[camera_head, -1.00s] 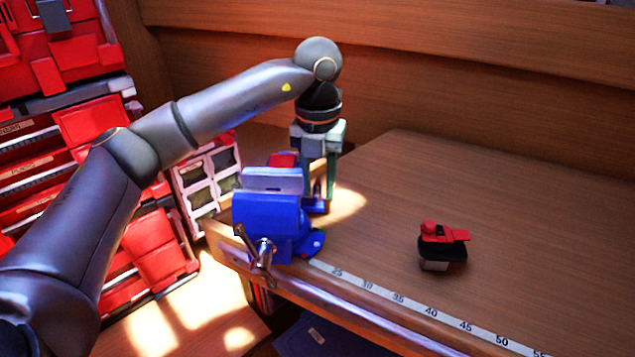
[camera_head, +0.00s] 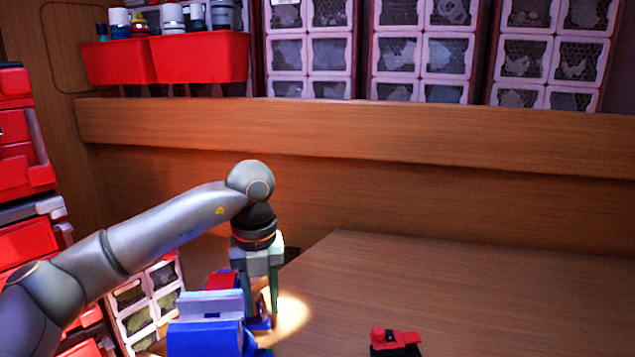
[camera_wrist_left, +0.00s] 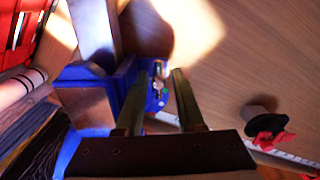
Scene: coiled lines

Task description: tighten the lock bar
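The blue bench vise (camera_head: 205,338) stands at the table's left edge, its lower part cut off in the head view. It also shows in the left wrist view (camera_wrist_left: 75,115). My left gripper (camera_head: 263,300) points down just behind and right of the vise jaws. In the left wrist view my two fingers (camera_wrist_left: 160,85) are apart. A small shiny metal piece, apparently the lock bar (camera_wrist_left: 159,86), shows between the fingertips beside the blue vise base. I cannot tell whether either finger touches it. My right gripper is in neither view.
Red drawers stand at the left. A wooden wall (camera_head: 400,205) rises behind, with red bins (camera_head: 200,58) and clear-fronted drawers (camera_head: 420,50) above.

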